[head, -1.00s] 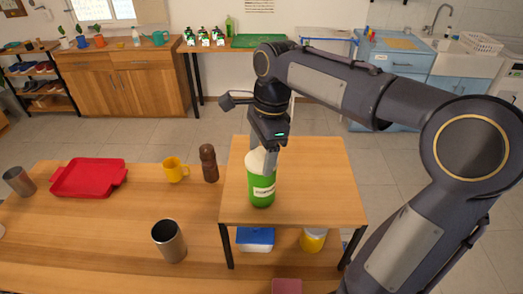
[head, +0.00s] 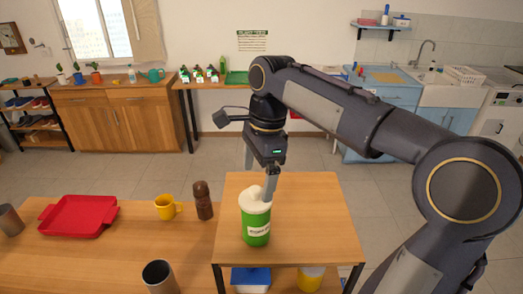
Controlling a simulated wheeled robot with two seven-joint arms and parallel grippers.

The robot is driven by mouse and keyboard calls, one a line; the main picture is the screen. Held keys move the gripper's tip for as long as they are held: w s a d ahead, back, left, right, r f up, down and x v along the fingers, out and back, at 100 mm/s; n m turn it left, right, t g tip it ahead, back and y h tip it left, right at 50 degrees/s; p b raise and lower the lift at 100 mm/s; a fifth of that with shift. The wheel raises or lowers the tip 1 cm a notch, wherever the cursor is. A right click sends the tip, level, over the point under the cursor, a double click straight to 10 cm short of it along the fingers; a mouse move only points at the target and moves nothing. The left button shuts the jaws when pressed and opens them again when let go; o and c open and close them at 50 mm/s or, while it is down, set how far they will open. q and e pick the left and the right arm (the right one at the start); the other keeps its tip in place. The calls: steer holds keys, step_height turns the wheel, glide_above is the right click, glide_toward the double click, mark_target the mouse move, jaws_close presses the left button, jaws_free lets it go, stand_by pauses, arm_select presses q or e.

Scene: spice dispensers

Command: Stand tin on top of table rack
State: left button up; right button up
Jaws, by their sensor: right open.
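The green tin (head: 256,228) with a white top and a pale label stands upright on the wooden top of the table rack (head: 310,225), left of its middle. My right gripper (head: 258,184) is open just above and behind the tin. One finger overlaps the right side of the white top in the picture; I cannot tell whether it touches. The other finger is clear of the tin at upper left. My left gripper is not in view.
Left of the rack, the wooden table holds a brown shaker (head: 203,203), a yellow mug (head: 167,207), a red tray (head: 78,215) and metal cups (head: 159,277). A blue-and-white box (head: 250,279) and yellow jar (head: 310,279) sit on the rack's lower shelf. The rack top's right side is clear.

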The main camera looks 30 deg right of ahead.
step_height(320, 180, up, 7)
steer(key=d, duration=0.1)
steer(key=s+a+f+n+t+y+b, duration=0.1)
steer(key=s+a+f+n+t+b, duration=0.1)
steer(key=s+f+n, duration=0.6)
steer(key=s+a+f+n+t+y+b, duration=0.1)
steer(key=s+a+f+n+t+b, duration=0.1)
steer(key=s+f+n, duration=0.7)
step_height(320, 180, down, 6)
steer(key=shift+a+f+n+t, duration=0.25)
steer(key=shift+a+n+t, duration=0.4)
steer(key=shift+a, duration=0.4)
